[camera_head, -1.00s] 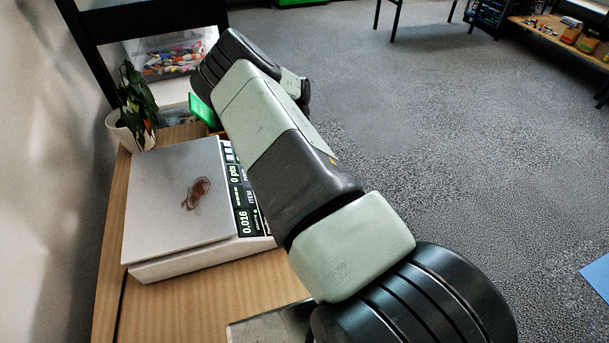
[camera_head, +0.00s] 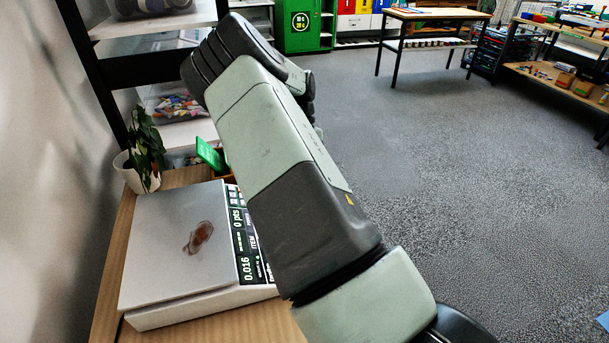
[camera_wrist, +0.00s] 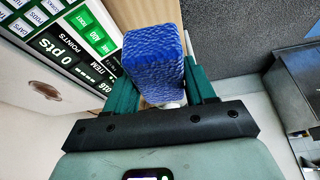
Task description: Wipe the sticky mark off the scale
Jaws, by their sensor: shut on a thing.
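The scale (camera_head: 150,262) stands on the wooden table with a pale plate and a dark display along its right side. A brown sticky mark (camera_head: 199,237) lies near the plate's right half; part of it also shows in the wrist view (camera_wrist: 46,91). My gripper (camera_wrist: 157,68) is shut on a blue textured block like a sponge (camera_wrist: 153,62). In the wrist view the block is beside the display, to the right of the mark and apart from it. In the head view my arm hides the gripper and the block.
A potted plant (camera_head: 146,150) stands behind the scale, near the wall. A green card (camera_head: 209,153) stands behind the scale, close to my arm. A shelf with a clear bin (camera_head: 176,102) is beyond. Open grey floor lies to the right.

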